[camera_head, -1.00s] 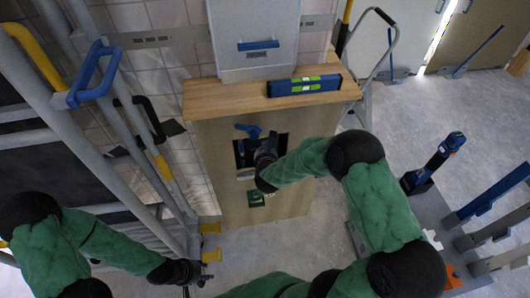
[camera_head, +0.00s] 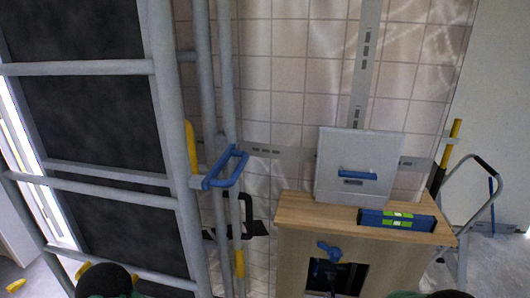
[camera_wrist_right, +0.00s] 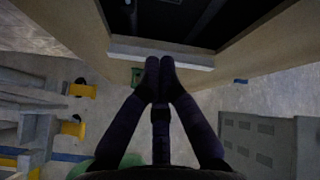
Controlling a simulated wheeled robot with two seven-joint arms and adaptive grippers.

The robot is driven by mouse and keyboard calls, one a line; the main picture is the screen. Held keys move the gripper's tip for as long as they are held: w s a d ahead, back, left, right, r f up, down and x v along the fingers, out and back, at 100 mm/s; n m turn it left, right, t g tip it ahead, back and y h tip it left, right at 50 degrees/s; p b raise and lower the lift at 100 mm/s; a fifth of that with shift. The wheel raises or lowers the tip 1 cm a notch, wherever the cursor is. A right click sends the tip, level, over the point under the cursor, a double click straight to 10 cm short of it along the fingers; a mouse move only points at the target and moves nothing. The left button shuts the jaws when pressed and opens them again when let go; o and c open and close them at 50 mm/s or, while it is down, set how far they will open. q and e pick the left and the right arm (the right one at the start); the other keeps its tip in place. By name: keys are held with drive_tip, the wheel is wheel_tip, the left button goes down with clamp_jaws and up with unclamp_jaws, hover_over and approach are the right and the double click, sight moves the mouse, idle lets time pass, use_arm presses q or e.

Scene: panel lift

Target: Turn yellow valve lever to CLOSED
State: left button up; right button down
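I cannot make out a valve lever with a CLOSED mark. A yellow bar (camera_head: 192,147) shows on the pipework in the head view, with a lower yellow piece (camera_head: 239,263); I cannot tell whether either is the lever. A blue handle (camera_head: 328,250) is on the wooden cabinet front, above a dark opening (camera_head: 350,279). In the right wrist view my right gripper (camera_wrist_right: 160,66) has its fingertips together at a pale ledge (camera_wrist_right: 190,62) below the opening. Nothing shows between the tips; contact is unclear. My left gripper is out of view.
The wooden cabinet (camera_head: 290,245) carries a grey panel (camera_head: 345,185) with a blue handle and a blue level (camera_head: 397,220). A blue pipe handle (camera_head: 222,170) is left of it. Grey scaffold bars (camera_head: 110,190) fill the left; a stepladder (camera_head: 470,205) stands right.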

drive_tip(key=s+a+f+n+g+y, duration=0.45)
drive_tip(key=s+a+f+n, duration=0.35)
drive_tip(key=s+f+n, duration=0.45)
drive_tip(key=s+a+f+n+g+y, duration=0.1)
drive_tip(key=s+a+n+g, duration=0.1)
drive_tip(key=s+n, duration=0.5)
drive_tip(key=s+a+f+n+g+y, duration=0.1)
drive_tip(key=s+a+f+n+g, duration=0.1)
drive_tip(key=s+n, duration=0.6)
drive_tip(key=shift+s+a+f+g, duration=0.15)
drive_tip(key=shift+s+a+g, duration=0.1)
drive_tip(key=shift+a+g, duration=0.7)
